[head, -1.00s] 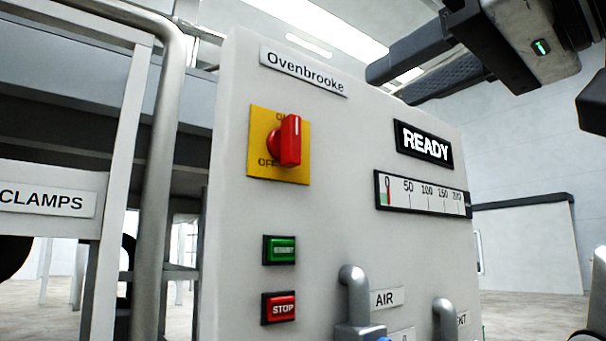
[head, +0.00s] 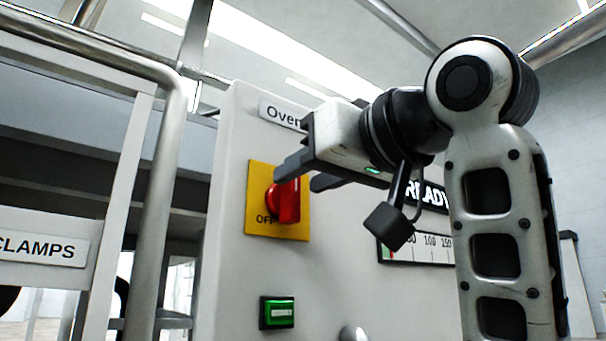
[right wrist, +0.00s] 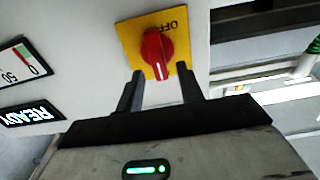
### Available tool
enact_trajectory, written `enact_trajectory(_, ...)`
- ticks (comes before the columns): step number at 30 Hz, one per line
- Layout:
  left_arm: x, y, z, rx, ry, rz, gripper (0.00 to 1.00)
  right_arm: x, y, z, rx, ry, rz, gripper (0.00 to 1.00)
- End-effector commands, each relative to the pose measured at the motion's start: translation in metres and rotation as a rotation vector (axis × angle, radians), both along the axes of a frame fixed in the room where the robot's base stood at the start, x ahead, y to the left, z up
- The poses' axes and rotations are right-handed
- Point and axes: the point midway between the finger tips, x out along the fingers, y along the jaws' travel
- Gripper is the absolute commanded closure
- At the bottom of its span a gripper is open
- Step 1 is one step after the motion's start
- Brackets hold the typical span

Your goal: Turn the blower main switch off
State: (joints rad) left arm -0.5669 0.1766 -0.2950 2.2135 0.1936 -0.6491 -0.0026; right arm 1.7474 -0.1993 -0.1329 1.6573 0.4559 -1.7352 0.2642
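The red rotary switch (head: 287,203) sits on a yellow plate (head: 253,187) on the front of the light grey panel. Its handle is upright, and OFF is printed at the plate's lower left. The right wrist view also shows the red knob (right wrist: 154,52), its white mark pointing away from OFF. My right gripper (head: 300,177) is open and empty in front of the plate, covering its upper right part. In the right wrist view its fingers (right wrist: 161,75) straddle the line to the knob, which appears between and just beyond the tips. My left gripper is out of view.
A lit green button (head: 278,313) is below the switch. The READY display (head: 430,195) and a gauge (head: 425,248) are partly behind my right arm. A metal pipe (head: 163,190) and a CLAMPS sign (head: 40,247) stand left of the panel.

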Motion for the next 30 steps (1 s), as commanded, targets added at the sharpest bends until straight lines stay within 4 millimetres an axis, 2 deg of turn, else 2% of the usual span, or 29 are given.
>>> enact_trajectory(4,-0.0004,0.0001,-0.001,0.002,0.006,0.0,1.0,0.0094,0.0072,-0.0002,-0.001,0.001,0.0,0.63)
enact_trajectory(13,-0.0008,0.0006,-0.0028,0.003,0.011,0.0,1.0,0.0115,0.0087,0.0,0.0,-0.001,-0.001,0.63)
enact_trajectory(14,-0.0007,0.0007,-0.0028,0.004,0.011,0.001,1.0,0.0115,0.0087,0.0,0.0,-0.001,0.0,0.66)
enact_trajectory(15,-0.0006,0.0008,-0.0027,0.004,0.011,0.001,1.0,0.0114,0.0087,0.0,0.0,-0.001,0.0,0.77)
enact_trajectory(18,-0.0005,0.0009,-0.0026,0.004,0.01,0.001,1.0,0.0113,0.0086,-0.0001,0.0,-0.001,0.0,1.0)
enact_trajectory(30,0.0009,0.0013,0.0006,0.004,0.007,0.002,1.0,0.0107,0.0087,0.0008,-0.037,-0.028,0.0,1.0)
